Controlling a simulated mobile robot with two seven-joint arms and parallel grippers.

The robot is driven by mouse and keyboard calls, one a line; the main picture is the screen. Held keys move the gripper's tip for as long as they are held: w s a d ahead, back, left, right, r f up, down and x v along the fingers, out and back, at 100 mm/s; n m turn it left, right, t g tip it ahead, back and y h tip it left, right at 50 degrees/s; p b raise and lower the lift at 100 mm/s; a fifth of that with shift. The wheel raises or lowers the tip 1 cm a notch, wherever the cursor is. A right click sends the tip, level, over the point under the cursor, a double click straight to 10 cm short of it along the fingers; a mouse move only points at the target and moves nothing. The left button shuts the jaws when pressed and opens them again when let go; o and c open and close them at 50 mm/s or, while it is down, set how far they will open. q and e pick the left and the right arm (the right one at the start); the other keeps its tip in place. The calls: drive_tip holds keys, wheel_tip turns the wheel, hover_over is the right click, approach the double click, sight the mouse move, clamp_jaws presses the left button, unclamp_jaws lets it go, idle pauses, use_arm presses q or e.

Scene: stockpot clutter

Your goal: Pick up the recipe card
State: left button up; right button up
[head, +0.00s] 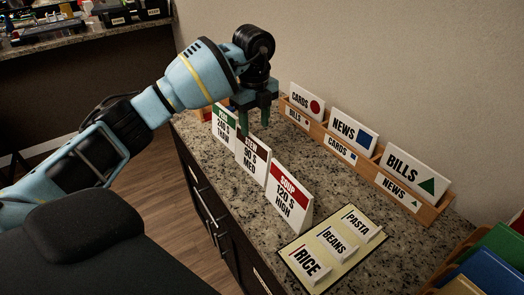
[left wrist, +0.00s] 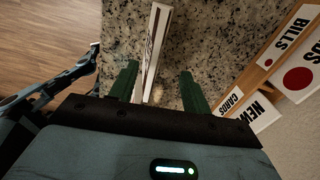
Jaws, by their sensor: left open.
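Three white cards stand upright in a row along the counter's front edge: a green-topped card (head: 224,124), a STEW card (head: 253,158) and a red-topped SOUP card (head: 288,196). None is visibly labelled as a recipe card. My left gripper (head: 254,112) is open, pointing down by the STEW card's top. In the left wrist view a standing card (left wrist: 152,45) shows edge-on, reaching between the two green fingers (left wrist: 158,88), nearer the left one. Its lower part is hidden by the gripper, and I cannot tell whether a finger touches it. My right gripper is out of view.
A wooden rack (head: 365,164) with labelled cards stands along the wall, close behind the gripper. A cream board (head: 315,271) with RICE, BEANS and PASTA pieces lies at the front. Coloured bins (head: 490,270) are at right. Speckled counter is bare between rack and cards.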

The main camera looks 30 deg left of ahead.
sight(254, 146)
use_arm(q)
drive_tip(key=shift+s+r, duration=0.1)
drive_tip(key=shift+s, duration=0.15)
drive_tip(key=shift+s+f, duration=0.15)
drive_tip(key=shift+f, duration=0.35)
drive_tip(key=shift+s+f, duration=0.15)
drive_tip(key=shift+f, duration=0.35)
drive_tip(key=shift+w+f, duration=0.1)
drive_tip(key=shift+f, duration=2.75)
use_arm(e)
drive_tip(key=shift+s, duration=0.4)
use_arm(q)
clamp_jaws()
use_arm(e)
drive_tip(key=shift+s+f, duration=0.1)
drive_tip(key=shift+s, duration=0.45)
